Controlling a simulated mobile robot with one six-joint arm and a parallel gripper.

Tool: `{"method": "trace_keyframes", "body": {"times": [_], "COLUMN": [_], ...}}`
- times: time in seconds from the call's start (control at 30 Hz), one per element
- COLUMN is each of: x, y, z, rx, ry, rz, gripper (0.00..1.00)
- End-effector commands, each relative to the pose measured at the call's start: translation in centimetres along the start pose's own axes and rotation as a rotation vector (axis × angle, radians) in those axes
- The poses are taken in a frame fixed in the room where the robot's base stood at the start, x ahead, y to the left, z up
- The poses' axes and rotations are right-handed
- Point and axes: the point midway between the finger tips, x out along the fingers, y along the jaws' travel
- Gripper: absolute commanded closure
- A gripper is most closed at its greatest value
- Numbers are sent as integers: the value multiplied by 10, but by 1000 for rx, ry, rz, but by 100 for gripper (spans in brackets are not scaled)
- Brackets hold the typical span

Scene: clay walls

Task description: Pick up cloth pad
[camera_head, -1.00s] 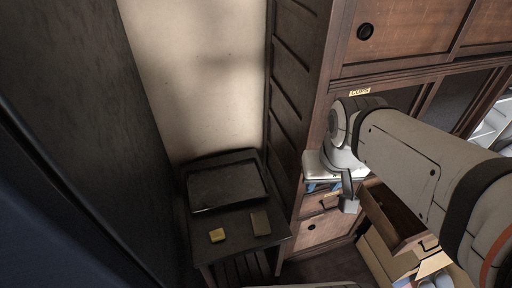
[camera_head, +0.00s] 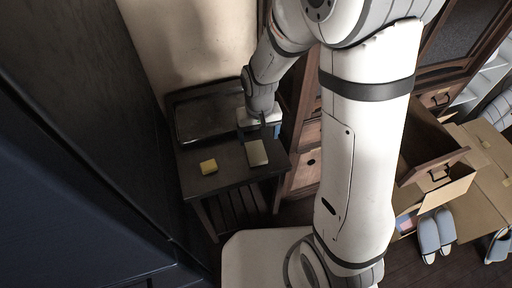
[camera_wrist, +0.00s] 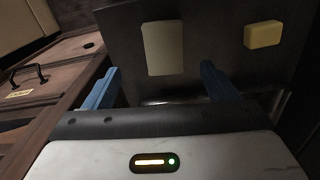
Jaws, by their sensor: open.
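A flat beige-grey rectangular pad, which looks like the cloth pad (camera_head: 257,153), lies on the right part of a small dark table (camera_head: 228,175). It also shows in the wrist view (camera_wrist: 163,48), beyond and between my fingertips. My gripper (camera_head: 262,127) is just behind the pad, over the table's back right area. In the wrist view my gripper (camera_wrist: 160,82) has its two blue fingers wide apart, with nothing between them. The pad is apart from the fingers.
A yellow block (camera_head: 208,167) lies left of the pad. A dark tray-like panel (camera_head: 200,112) stands at the table's back. A wooden cabinet stands close on the right, with an open drawer (camera_head: 432,150). Cardboard boxes (camera_head: 490,165) and slippers (camera_head: 437,232) are on the floor at right.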

Motion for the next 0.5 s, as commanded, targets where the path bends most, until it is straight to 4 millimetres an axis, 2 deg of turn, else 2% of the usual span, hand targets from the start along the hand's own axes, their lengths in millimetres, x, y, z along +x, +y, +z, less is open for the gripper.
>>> {"method": "trace_keyframes", "body": {"times": [0.03,0.37,0.5], "x": [8,46,68], "y": [-2,-4,-7], "z": [-1,-1,-1], "rx": [-3,-5,-6], "ry": [-5,-8,-9], "rz": [0,1,1], "gripper": [20,20,20]}}
